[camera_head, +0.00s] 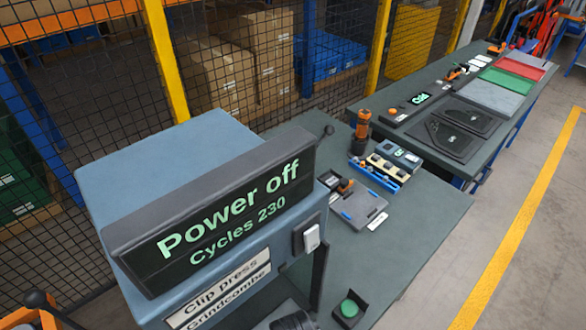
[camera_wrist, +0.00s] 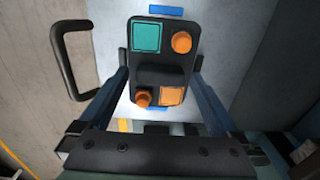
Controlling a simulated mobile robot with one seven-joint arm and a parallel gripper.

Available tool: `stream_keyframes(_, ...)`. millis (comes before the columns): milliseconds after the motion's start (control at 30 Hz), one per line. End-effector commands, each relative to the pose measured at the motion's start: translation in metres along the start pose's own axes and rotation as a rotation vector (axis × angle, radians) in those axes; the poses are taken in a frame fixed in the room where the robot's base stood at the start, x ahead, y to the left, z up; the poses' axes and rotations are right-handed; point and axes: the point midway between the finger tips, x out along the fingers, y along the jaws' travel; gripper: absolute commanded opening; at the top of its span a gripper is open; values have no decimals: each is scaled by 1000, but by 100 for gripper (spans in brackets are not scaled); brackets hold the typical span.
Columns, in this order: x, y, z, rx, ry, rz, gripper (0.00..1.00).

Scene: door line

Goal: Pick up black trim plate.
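Two flat black pieces with cut-out shapes lie side by side on the far bench in the head view: a nearer black trim plate (camera_head: 446,136) and a farther one (camera_head: 469,115). I cannot tell from here whether they differ. My gripper (camera_wrist: 160,76) shows only in the wrist view, with its two dark fingers spread wide apart. The black plates are not in the wrist view.
A blue-grey clip press (camera_head: 170,165) with a "Power off" display fills the near left. The near bench (camera_head: 425,215) holds a grey plate (camera_head: 359,206), a blue rack and a green button. A grey tray (camera_head: 490,97) lies beyond the plates. Clear floor (camera_head: 540,200) runs along the right.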

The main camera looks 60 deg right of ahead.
Motion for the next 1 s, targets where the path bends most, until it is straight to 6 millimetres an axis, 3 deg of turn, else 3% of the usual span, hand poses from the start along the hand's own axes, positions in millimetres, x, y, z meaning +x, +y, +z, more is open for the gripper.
stream_keyframes(67,0,0,0,0,0,0,82)
stream_keyframes(433,0,0,0,0,0,0,17)
stream_keyframes(767,-8,-1,0,0,0,-2,17)
stream_keyframes(1000,-52,-2,0,1,1,-6,17)
